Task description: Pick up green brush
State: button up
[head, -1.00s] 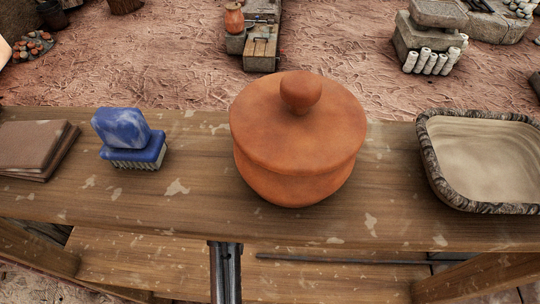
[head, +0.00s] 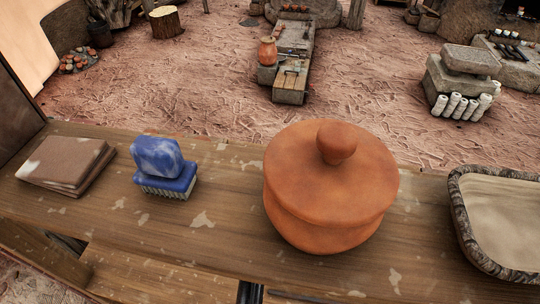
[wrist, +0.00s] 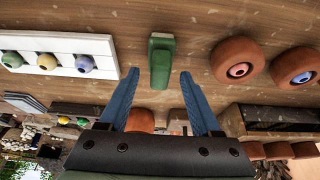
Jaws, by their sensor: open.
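A green brush (wrist: 161,62), as far as I can tell from its green block shape, lies on a wooden surface in the wrist view. It shows between and beyond the fingertips of my gripper (wrist: 159,73). My gripper is open and empty, with one blue finger on each side of the brush in the picture. I cannot tell how far the brush is from the fingers. The head view shows no green brush and no gripper; it shows a blue brush (head: 166,172) on the wooden table (head: 225,215).
In the head view, a lidded clay pot (head: 325,190) stands right of the blue brush, brown slabs (head: 66,162) at left, a rimmed basin (head: 470,225) at right. In the wrist view, a white holder (wrist: 58,42) with coloured balls and clay-coloured round pieces (wrist: 237,58) flank the green brush.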

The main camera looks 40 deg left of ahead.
jog(key=shift+x, duration=1)
grip_shut()
notch_tip(320, 180, up, 10)
